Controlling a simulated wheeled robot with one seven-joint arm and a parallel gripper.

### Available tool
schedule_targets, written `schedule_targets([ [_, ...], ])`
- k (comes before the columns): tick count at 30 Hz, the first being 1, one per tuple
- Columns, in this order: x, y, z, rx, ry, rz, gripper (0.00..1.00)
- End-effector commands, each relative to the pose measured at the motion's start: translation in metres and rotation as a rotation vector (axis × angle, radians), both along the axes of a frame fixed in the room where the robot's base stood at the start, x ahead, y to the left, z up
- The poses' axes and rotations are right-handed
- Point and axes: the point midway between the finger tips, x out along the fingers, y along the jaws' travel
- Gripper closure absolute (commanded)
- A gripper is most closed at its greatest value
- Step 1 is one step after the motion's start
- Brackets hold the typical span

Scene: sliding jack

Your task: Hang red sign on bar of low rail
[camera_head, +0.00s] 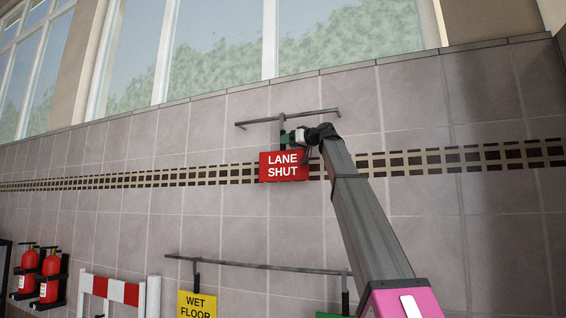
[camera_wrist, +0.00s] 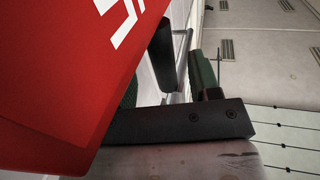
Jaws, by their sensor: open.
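The red sign (camera_head: 284,167) with white "LANE SHUT" lettering is upright below the upper rail (camera_head: 260,120), and a dark stem runs up from it to that bar. My gripper (camera_head: 290,138) is open at the stem, just above the sign's top edge and under the bar. In the wrist view the red sign (camera_wrist: 60,80) fills the left side, close to the camera. Whether the fingers touch the stem cannot be told. The low rail (camera_head: 250,264) runs across the wall below, with a yellow "WET FLOOR" sign (camera_head: 197,304) hanging near its left end.
A green sign (camera_head: 330,315) shows at the bottom edge below the low rail, partly hidden by my arm. Red fire extinguishers (camera_head: 51,262) and a red-and-white barrier (camera_head: 110,290) stand at lower left. The low rail's middle stretch looks free.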

Motion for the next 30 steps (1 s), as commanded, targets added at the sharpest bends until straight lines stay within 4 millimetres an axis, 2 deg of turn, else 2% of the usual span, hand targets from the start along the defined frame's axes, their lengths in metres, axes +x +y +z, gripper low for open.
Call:
schedule_targets([
  [12,0.027,0.041,0.003,0.000,0.001,0.001,0.43],
  [19,0.027,0.042,0.002,-0.001,0.001,0.000,0.43],
  [20,0.027,0.042,0.002,-0.001,0.001,0.000,0.50],
  [24,0.027,0.042,0.002,0.000,0.000,0.000,0.95],
  [25,0.027,0.042,0.002,0.000,0.000,0.000,1.00],
  [30,0.027,0.042,0.003,0.000,0.000,0.000,1.00],
])
